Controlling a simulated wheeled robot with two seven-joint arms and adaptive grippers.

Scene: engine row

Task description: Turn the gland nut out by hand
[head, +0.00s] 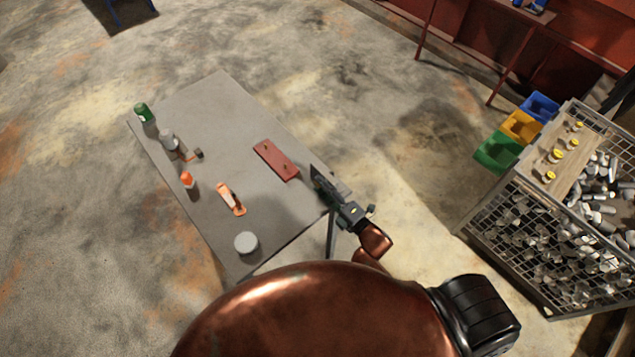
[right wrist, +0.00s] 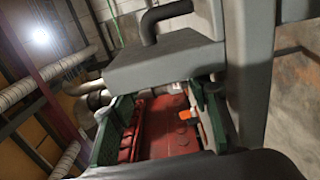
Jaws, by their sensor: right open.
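I cannot make out the gland nut in either view. My right gripper (head: 325,186) is at the right edge of a grey table in the head view, beside a red plate with small pegs (head: 275,160) and apart from it. My left gripper is in neither view.
A wire crate (head: 480,215) and coloured bins (head: 520,127) stand right. Floor between is clear.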

